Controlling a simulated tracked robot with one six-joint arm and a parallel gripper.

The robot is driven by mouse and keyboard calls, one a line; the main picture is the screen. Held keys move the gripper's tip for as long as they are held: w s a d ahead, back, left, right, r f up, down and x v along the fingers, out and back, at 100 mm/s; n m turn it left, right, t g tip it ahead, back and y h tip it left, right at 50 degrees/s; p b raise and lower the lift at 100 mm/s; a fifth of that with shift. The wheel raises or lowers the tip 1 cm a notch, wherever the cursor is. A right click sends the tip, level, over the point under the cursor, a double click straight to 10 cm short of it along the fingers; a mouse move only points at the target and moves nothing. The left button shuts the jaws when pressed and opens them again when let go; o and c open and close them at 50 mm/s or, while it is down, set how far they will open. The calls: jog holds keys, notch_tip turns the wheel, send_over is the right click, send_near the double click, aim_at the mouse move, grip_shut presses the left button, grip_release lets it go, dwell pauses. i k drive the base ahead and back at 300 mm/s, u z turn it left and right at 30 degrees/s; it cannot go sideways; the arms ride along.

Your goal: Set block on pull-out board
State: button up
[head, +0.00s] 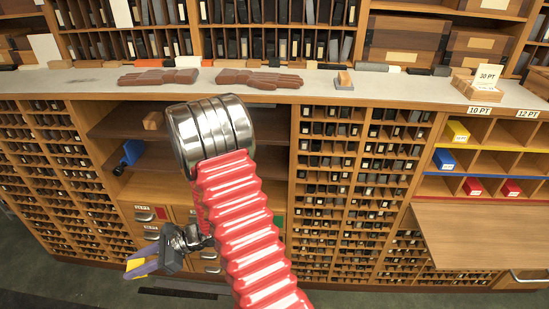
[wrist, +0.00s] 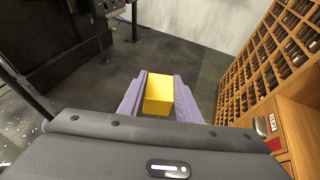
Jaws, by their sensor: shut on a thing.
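A yellow block (wrist: 159,94) is held between the two purple fingers of my gripper (wrist: 160,88) in the wrist view. In the head view my gripper (head: 138,267) is low at the left, in front of the cabinet drawers, and only a little yellow of the block (head: 134,264) shows between its fingers. A flat wooden board (head: 480,235) juts out of the cabinet at the far right, below coloured compartments. Its visible top is bare. My gripper is far to the left of it.
Above the board, compartments hold a yellow block (head: 457,131), a blue block (head: 443,159) and red blocks (head: 473,186). The counter (head: 330,97) carries brown gloves (head: 258,79) and small items. An open shelf (head: 122,128) holds a blue object (head: 131,152). The floor around my gripper looks clear.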

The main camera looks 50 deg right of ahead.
aim_at(492, 239)
jog(key=u, duration=0.1)
jog(key=k, duration=1.4)
jog(key=z, duration=3.8)
jog(key=k, duration=0.1)
jog(key=u, duration=1.8)
